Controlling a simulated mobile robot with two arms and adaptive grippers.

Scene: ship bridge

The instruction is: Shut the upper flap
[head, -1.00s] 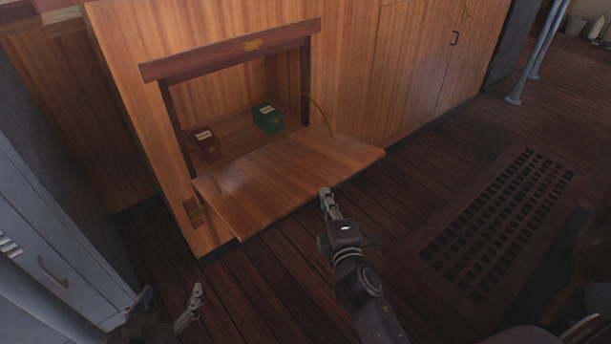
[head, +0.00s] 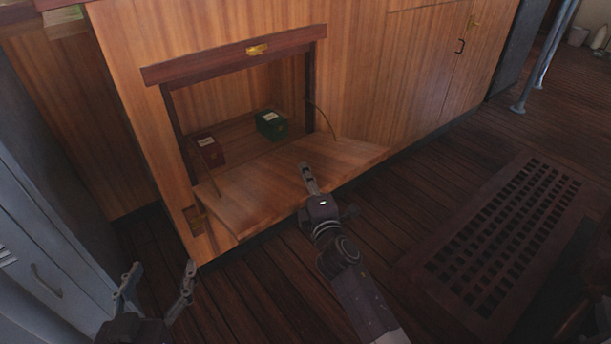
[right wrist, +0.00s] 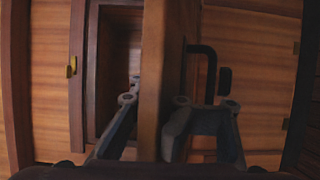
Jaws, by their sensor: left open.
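The upper flap (head: 265,188) is a wooden drop-down panel on the cabinet front. It hangs open, sticking outward below a dark-framed compartment. My right gripper (head: 307,178) is at the flap's front edge. In the right wrist view the flap's edge (right wrist: 153,70) runs between the fingers of my right gripper (right wrist: 150,115), which sit close against both faces. My left gripper (head: 158,275) is open and empty at the lower left, apart from the flap.
A red box (head: 207,147) and a green box (head: 271,125) stand inside the compartment. A thin curved stay (head: 322,119) joins the flap's right side to the frame. A grey locker (head: 45,215) stands at left. A dark floor grating (head: 510,235) lies at right.

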